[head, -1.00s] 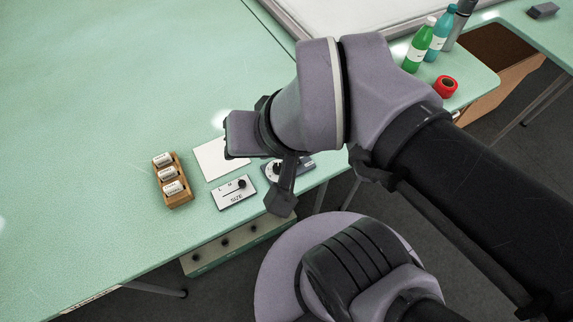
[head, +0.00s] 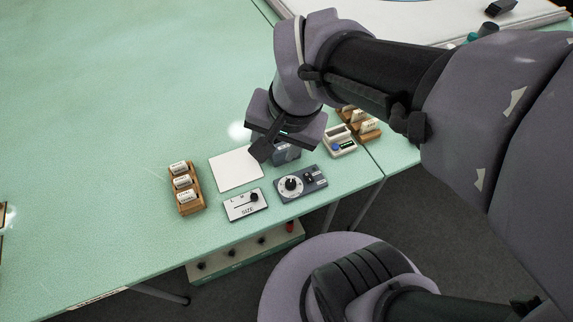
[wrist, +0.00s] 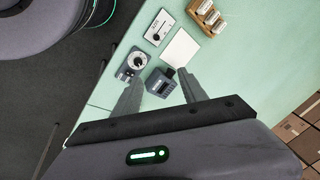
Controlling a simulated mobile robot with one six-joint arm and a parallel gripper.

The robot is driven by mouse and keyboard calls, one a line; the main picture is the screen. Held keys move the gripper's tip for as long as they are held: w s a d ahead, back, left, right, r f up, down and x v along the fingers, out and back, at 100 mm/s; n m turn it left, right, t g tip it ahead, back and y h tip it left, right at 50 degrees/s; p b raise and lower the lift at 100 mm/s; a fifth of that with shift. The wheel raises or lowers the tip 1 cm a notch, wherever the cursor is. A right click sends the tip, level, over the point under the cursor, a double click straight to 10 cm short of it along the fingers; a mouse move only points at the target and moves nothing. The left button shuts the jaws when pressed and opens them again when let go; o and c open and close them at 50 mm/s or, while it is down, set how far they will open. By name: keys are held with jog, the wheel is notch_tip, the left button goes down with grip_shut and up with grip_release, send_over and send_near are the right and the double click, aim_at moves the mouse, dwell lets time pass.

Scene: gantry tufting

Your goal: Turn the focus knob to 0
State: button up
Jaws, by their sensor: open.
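A grey panel (head: 315,180) with a round white dial and a black knob (head: 291,186) lies near the table's front edge. It is the only round dial I see; its lettering and pointer setting are too small to read. The wrist view also shows the panel (wrist: 124,75) and the knob (wrist: 137,62), left of my fingers. My gripper (head: 274,150) is open and empty, pointing down behind the panel and apart from the knob. In the wrist view my gripper (wrist: 160,74) has its fingers spread.
A white sheet (head: 235,170) and a wooden rack of labelled pieces (head: 198,203) are farther left. A dark blue-grey device (wrist: 156,85) stands beneath my gripper. A pale device (head: 346,149) stands to the right.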

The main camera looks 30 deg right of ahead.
jog(key=w+d+f+m+g, duration=0.2)
jog(key=w+d+f, duration=0.1)
jog(key=f, duration=0.1)
jog(key=m+g, duration=0.2)
jog(key=m, duration=0.1)
send_near(291, 183)
jog(key=shift+h, duration=0.4)
jog(key=f+b, duration=0.2)
jog(key=f, duration=0.1)
jog(key=f+b, duration=0.4)
jog(key=f, duration=0.1)
jog(key=shift+a+f, duration=0.35)
grip_shut()
